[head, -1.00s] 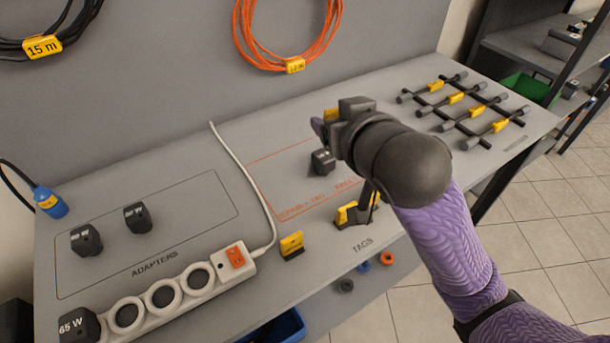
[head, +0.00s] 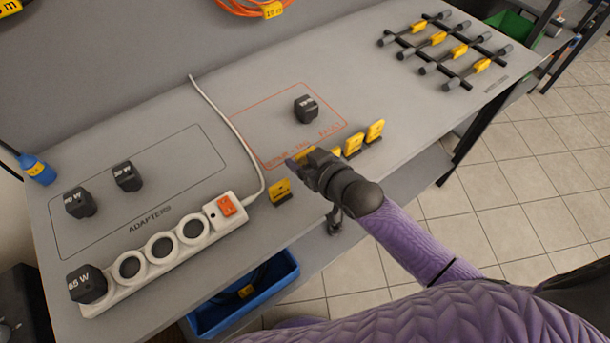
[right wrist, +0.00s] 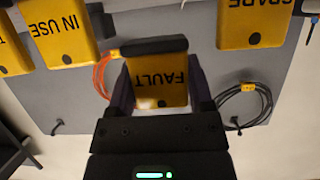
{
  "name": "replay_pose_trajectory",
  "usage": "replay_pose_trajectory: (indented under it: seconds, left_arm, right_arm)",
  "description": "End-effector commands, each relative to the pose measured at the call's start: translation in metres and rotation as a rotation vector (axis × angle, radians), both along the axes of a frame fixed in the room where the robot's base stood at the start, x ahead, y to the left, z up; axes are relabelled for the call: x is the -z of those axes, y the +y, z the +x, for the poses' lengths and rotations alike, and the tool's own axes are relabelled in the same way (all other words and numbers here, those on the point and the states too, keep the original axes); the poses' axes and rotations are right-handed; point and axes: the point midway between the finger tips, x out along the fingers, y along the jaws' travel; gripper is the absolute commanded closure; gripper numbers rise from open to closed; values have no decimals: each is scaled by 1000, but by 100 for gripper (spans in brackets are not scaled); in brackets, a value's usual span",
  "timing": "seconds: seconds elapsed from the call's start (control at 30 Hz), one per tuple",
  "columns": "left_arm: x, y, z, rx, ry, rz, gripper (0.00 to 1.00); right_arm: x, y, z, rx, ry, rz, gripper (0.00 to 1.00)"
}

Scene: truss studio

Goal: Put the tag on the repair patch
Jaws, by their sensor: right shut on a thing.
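The repair patch (head: 270,125) is an orange-outlined area on the grey bench with orange lettering along its front. A dark adapter (head: 306,109) stands on it. My right gripper (head: 308,161) is at the front edge of the patch, in the row of tags. It is shut on a yellow tag marked FAULT (right wrist: 158,80), upside down in the right wrist view between the fingers. In the head view only the top of this tag (head: 304,154) shows; its base is hidden. My left gripper is not in view.
Yellow tags stand close by: one (head: 279,191) to the left, several (head: 375,130) to the right. The right wrist view shows IN USE (right wrist: 60,30) and SPARE (right wrist: 252,25) beside the held tag. A power strip (head: 160,246) and its white cable (head: 228,122) lie left.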

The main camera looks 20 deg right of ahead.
Motion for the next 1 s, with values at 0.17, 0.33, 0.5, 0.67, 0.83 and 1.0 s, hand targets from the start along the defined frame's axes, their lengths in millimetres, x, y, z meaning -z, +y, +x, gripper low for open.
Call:
replay_pose_trajectory:
  seconds: [0.17, 0.33, 0.5, 0.67, 0.83, 1.0]
  left_arm:
    - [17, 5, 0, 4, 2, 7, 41]
    - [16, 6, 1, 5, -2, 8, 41]
    - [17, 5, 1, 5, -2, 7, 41]
    - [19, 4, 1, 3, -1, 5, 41]
    - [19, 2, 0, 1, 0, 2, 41]
    - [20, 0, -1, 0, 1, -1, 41]
  right_arm:
    - [41, 0, 0, 1, 3, -1, 90]
    - [44, 0, 0, 0, 0, 0, 90]
    - [45, 0, 0, 0, 0, 0, 90]
    - [48, 0, 0, 0, 1, 0, 23]
    - [48, 0, 0, 0, 1, 0, 0]
    - [48, 0, 0, 0, 1, 0, 0]
